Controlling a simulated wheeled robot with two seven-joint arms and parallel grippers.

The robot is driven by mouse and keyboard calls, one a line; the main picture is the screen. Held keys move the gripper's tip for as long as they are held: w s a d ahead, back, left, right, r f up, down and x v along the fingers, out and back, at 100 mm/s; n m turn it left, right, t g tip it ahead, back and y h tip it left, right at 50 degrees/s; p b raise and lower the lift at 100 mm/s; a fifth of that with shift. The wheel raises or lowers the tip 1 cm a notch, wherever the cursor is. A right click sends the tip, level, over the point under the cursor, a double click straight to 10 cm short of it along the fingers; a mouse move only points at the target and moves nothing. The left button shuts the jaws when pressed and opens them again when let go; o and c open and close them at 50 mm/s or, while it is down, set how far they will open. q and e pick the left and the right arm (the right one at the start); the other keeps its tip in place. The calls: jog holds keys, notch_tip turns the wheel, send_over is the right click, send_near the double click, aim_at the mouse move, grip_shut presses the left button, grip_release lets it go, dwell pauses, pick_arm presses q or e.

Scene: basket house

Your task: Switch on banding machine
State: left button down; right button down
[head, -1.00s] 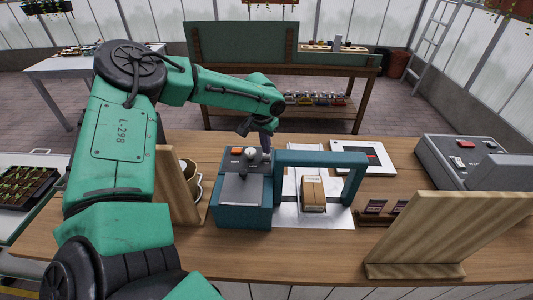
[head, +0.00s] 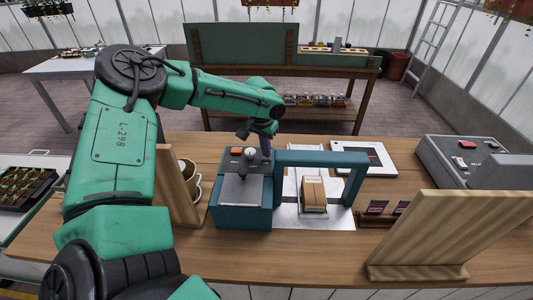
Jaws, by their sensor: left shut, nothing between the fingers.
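The banding machine (head: 243,215) is a teal box with a grey top and a teal arch (head: 357,180) over a metal plate, on the wooden table. A brown cardboard box (head: 314,195) sits on the plate under the arch. On the machine's top back are an orange-red button (head: 236,151) and a whitish round knob (head: 250,153). My left gripper (head: 265,150) is shut and empty, pointing down just right of the knob; whether it touches the machine I cannot tell. My right gripper is not in view.
A wooden stand (head: 178,190) with mugs (head: 189,178) is left of the machine. Another wooden stand (head: 445,235) is at front right. A grey device (head: 465,158) with a red switch stands at the right. A white panel (head: 363,158) lies behind the arch.

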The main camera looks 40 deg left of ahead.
pick_arm(q)
notch_tip(320, 180, up, 7)
jog(key=p, duration=0.4)
jog(key=shift+p, duration=0.3)
